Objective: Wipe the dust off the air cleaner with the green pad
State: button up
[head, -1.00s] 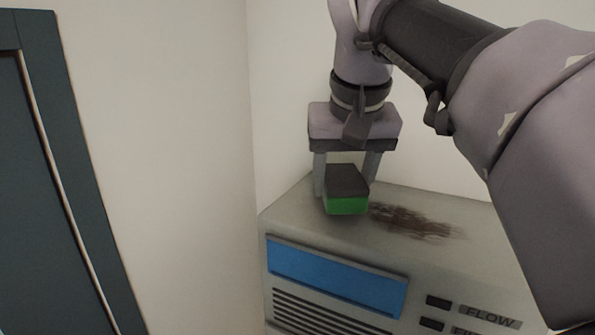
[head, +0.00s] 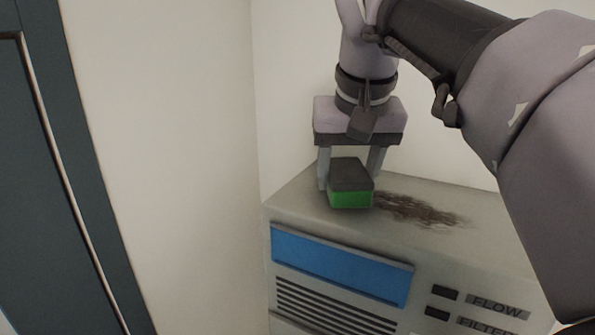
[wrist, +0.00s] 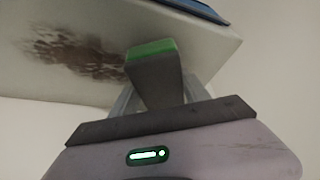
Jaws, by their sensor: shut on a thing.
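The air cleaner (head: 300,212) is a pale grey box with a blue panel and dark slots on its front. A brown dust smear (head: 420,210) lies on its top; it also shows in the wrist view (wrist: 75,55). My gripper (head: 350,180) is shut on the green pad (head: 350,200), a block with a dark grey upper part and a green underside. The pad is at the left end of the smear, at or just above the top; I cannot tell if it touches. The wrist view also shows the pad (wrist: 152,65) between the fingers.
Pale walls meet in a corner behind and left of the air cleaner. A dark blue-grey framed panel (head: 70,180) stands at the far left. Dark buttons with FLOW and FILTER labels (head: 498,307) are on the front. The top left of the smear is bare.

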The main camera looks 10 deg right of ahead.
aim_at(368, 175)
jog(key=shift+f+b, duration=0.3)
jog(key=shift+f, duration=0.2)
jog(key=shift+s+d+r, duration=0.1)
jog(key=shift+s+d, duration=0.35)
jog(key=shift+d, duration=0.2)
jog(key=shift+s+d+r, duration=0.1)
jog(key=shift+s+d, duration=0.35)
jog(key=shift+d, duration=0.15)
jog(key=shift+s+d+f, duration=0.15)
jog(key=shift+s+d, duration=0.5)
jog(key=shift+d, duration=0.15)
jog(key=shift+s+d+f, duration=0.1)
jog(key=shift+s+d, duration=0.5)
jog(key=shift+d, duration=0.2)
jog(key=shift+s+d+r+p, duration=0.15)
jog(key=shift+s+d+p, duration=0.1)
jog(key=shift+s+d, duration=1.05)
jog(key=shift+s+d+r+p, duration=0.15)
jog(key=shift+s+d+p, duration=0.15)
jog(key=shift+s+d, duration=0.95)
jog(key=shift+s+d+r+p, duration=0.2)
jog(key=shift+s+d, duration=0.5)
jog(key=shift+d, duration=1.2)
jog(key=shift+f, duration=0.2)
